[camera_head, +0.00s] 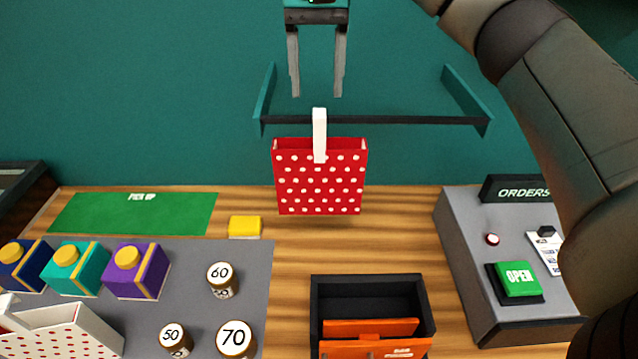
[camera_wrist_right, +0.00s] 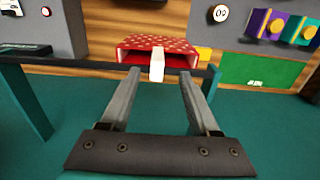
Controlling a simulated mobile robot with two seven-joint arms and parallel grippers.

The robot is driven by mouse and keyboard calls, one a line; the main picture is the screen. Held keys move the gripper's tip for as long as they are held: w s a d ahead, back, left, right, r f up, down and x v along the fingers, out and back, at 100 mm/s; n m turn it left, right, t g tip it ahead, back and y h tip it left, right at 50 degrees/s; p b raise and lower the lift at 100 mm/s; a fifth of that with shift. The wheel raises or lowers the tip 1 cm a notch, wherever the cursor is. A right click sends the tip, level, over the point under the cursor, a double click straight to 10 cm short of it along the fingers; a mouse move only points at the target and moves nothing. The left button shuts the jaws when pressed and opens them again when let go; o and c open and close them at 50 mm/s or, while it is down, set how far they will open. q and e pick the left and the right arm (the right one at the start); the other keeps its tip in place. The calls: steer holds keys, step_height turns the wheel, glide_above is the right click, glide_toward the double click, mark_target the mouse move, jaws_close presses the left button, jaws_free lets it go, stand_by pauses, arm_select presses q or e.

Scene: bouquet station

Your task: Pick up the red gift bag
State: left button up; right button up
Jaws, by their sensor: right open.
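My left gripper is not in view.
A dark rail (camera_head: 390,120) with teal end brackets runs between my right gripper and the counter. A black box (camera_head: 318,300) with orange items, a grey orders console (camera_head: 463,250), a yellow block (camera_head: 245,227) and a green pick-up mat (camera_head: 130,214) surround the bag. Several boxes and jars stand left.

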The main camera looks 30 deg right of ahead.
mark_target(319, 118)
step_height(319, 118, down, 4)
steer(key=shift+r, duration=0.25)
steer(key=shift+f, duration=0.25)
steer(key=f, duration=0.4)
steer(key=shift+s+d, duration=0.15)
steer(key=shift+s, duration=0.1)
steer(key=shift+f, duration=0.5)
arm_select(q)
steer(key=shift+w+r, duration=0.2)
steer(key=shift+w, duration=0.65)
arm_select(e)
steer(key=shift+c, duration=0.4)
jaws_close()
